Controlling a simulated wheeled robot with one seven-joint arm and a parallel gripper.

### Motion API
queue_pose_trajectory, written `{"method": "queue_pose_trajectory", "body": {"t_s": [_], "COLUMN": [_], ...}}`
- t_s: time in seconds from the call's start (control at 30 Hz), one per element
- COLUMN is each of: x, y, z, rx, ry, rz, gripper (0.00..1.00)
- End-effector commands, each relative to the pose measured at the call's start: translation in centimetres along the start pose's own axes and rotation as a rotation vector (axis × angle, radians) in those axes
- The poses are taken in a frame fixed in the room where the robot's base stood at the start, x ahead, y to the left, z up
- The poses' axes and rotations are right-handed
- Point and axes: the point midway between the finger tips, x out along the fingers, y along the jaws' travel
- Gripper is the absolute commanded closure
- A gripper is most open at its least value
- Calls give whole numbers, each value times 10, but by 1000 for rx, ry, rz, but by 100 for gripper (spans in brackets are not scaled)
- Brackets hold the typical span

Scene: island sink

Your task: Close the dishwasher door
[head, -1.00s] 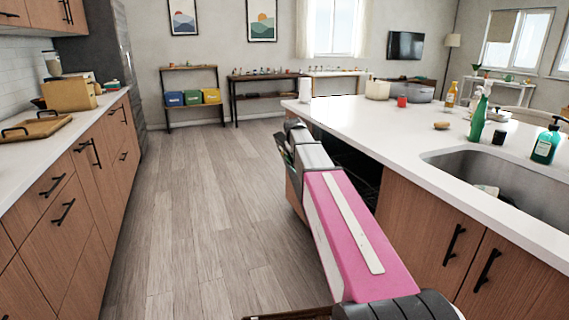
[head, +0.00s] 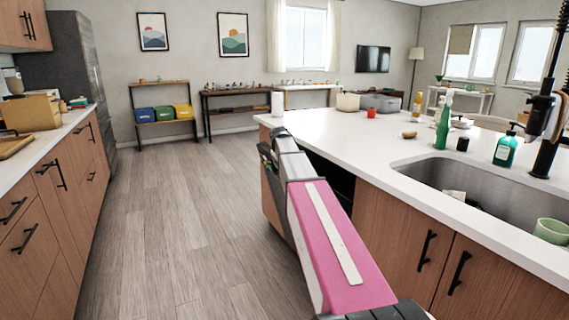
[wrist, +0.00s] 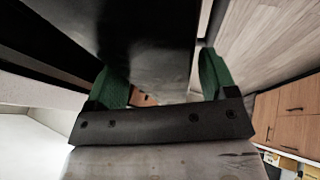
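The dishwasher door shows in the head view as a wood-fronted panel (head: 271,207) at the island's left side, partly hidden behind my pink and grey arm. It stands out from the island front, beside a dark opening (head: 341,183) under the counter. In the wrist view a dark, glossy panel (wrist: 150,40), seemingly the door's inner face, lies ahead of the fingers. My gripper (wrist: 162,82) has its two green fingers wide apart with nothing clearly held. Whether it touches the panel I cannot tell. In the head view the fingers are hard to make out at the arm's far end.
The island counter (head: 365,150) carries a sink (head: 450,178), bottles and a faucet. Wood cabinets (head: 62,205) with black handles line the left. The wooden floor (head: 175,220) between them is clear. Shelves (head: 165,115) stand at the far wall.

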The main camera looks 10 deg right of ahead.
Motion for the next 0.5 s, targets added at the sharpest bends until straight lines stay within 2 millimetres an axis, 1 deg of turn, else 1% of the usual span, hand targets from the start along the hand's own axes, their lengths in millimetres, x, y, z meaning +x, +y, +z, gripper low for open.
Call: {"method": "queue_pose_trajectory", "body": {"t_s": [0.23,0.33,0.43,0.5], "x": [0,-3,-13,-23], "y": [-1,-1,-1,-2], "z": [0,1,1,1], "rx": [2,2,2,2], "ry": [-1,-1,1,1], "rz": [-4,-4,-4,-4], "gripper": [21,21,21,21]}}
